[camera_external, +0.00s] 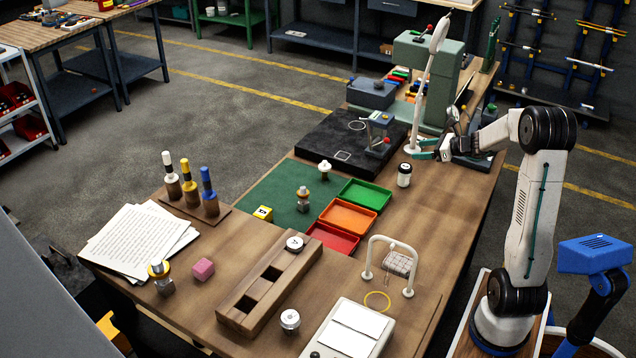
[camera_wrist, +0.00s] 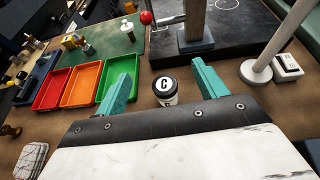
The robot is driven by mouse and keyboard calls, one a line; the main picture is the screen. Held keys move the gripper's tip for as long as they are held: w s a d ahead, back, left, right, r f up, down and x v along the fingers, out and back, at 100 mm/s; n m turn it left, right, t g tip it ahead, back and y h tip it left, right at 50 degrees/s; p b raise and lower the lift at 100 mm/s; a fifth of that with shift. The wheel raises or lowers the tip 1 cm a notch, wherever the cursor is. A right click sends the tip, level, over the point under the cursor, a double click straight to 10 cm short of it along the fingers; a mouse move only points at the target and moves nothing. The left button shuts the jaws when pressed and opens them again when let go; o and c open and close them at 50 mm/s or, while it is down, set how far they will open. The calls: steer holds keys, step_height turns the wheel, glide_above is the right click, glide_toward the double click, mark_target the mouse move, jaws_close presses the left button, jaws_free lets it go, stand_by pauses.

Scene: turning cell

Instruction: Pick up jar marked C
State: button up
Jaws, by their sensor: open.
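The jar marked C (camera_wrist: 165,92) has a white lid with a black C. It stands upright on the wooden bench, and also shows in the external view (camera_external: 404,176) in front of the black slab. My gripper (camera_wrist: 163,74) is open, with its two teal fingers apart. In the wrist view the jar appears between the fingers; whether the fingers are level with it cannot be told. In the external view my gripper (camera_external: 427,155) is above and slightly to the right of the jar, apart from it.
A green tray (camera_external: 365,194), orange tray (camera_external: 347,216) and red tray (camera_external: 334,238) lie left of the jar. A white post (camera_external: 418,135) stands close to my gripper. A stand with a red knob (camera_external: 380,130) is behind the jar. Bare bench lies in front.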

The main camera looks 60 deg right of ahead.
glide_toward(400, 168)
steer(key=w+d+f, duration=0.2)
steer(key=shift+w+d+f, duration=0.15)
steer(key=shift+w+f, duration=0.2)
steer(key=shift+f, duration=0.05)
steer(key=x, duration=0.7)
steer(key=shift+w+a, duration=0.3)
steer(key=shift+w, duration=0.1)
steer(key=c, duration=1.1)
